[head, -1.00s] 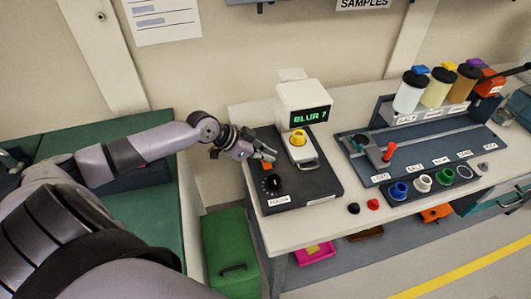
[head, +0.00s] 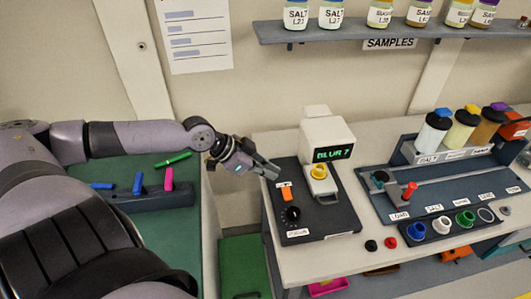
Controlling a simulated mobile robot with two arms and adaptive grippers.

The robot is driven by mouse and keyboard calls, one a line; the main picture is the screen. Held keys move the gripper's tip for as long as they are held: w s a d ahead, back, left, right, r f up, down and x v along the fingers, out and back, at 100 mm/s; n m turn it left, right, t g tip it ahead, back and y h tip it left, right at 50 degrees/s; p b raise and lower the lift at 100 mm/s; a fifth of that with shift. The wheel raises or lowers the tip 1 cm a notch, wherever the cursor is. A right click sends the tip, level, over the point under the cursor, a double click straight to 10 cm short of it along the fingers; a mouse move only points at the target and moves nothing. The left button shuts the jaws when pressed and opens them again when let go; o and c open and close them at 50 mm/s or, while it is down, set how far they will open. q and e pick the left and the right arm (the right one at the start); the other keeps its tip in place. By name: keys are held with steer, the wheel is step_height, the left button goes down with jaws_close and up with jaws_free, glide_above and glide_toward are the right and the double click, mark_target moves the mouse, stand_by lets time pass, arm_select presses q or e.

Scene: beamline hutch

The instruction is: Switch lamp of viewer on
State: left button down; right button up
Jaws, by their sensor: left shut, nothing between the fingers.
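The viewer (head: 328,139) is a white box on a dark base (head: 325,218), with a lit green display reading "BLUR ?" (head: 333,154). An orange switch (head: 287,194) with a small white label sits at the base's back left. A black knob (head: 291,214) is in front of it, and a yellow round part (head: 319,171) sits on the white stage below the display. My left gripper (head: 272,171) is shut and empty, just behind and left of the switch, apart from it in the picture. Whether the switch is on or off is too small to tell. My right gripper is not in view.
Right of the viewer is a dark panel (head: 448,195) with a red-topped lever (head: 409,190), coloured round sockets and several bottles. A sample shelf (head: 396,33) hangs above. A green bench (head: 185,215) with pens is at left. Two caps (head: 391,243) lie near the table's front edge.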

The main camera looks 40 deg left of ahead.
arm_select(q)
steer(key=shift+s+a+r+p, duration=0.2)
steer(key=shift+s+r+p, duration=0.25)
steer(key=shift+r, duration=0.1)
stand_by(0.4)
